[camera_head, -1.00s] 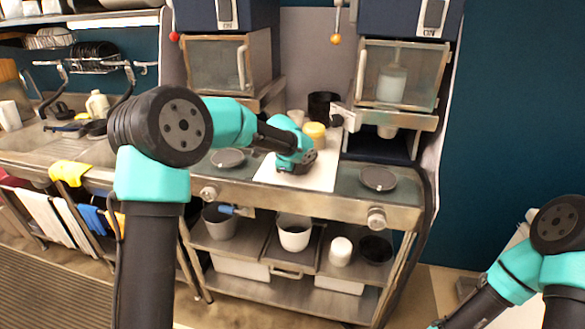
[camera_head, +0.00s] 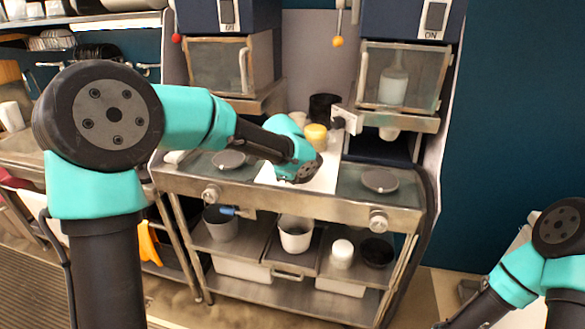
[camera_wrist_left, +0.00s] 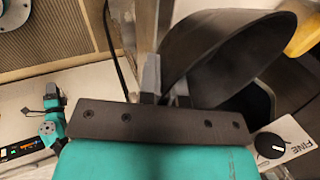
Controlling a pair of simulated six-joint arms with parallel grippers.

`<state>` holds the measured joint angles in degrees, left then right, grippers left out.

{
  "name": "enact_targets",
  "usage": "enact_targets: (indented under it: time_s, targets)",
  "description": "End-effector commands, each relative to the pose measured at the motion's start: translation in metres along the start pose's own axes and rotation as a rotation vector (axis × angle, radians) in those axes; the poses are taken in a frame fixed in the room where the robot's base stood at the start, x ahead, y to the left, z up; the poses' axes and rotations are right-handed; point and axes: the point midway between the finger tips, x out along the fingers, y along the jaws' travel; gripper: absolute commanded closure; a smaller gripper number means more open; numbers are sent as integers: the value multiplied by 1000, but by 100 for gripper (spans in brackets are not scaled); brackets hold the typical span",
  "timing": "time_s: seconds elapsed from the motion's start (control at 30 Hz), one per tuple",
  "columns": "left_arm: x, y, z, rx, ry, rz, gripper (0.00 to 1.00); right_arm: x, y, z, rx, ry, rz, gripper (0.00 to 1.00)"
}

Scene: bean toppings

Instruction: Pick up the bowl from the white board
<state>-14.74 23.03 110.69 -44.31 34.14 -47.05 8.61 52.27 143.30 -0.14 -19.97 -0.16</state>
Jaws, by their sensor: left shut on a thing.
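My left gripper (camera_wrist_left: 165,88) is shut on the rim of a black bowl (camera_wrist_left: 215,50), with one finger on each side of the wall. In the head view my left gripper (camera_head: 308,174) is over the white board (camera_head: 325,182), and the wrist hides the bowl there. I cannot tell whether the bowl touches the board. My right arm shows at the lower right of the head view, but its gripper is out of frame.
A yellow-topped container (camera_head: 316,135) and a black container (camera_head: 323,107) stand behind the board. Round dark plates lie on either side, at left (camera_head: 229,159) and right (camera_head: 380,181). Dispensers hang above. A shelf below holds a white bucket (camera_head: 295,236) and other containers.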

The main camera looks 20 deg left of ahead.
Motion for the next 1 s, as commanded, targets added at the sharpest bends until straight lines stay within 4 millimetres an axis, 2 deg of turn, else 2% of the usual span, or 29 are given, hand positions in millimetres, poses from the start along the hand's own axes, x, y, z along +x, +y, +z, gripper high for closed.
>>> enact_targets:
  time_s: [0.1, 0.33, 0.53, 1.0]
  targets:
    - [-14, 23, -9, 3, 0, -1, 100, 0, 0, 0, 0, 0, 0, 57]
    - [-29, 49, -20, 1, 0, 0, 100, 0, 0, 0, 0, 0, 0, 57]
    - [-32, 55, -22, 1, 0, 0, 100, 0, 0, 0, 0, 0, 0, 57]
    - [-32, 55, -22, 0, 0, 0, 100, 0, 0, 0, 0, 0, 0, 57]
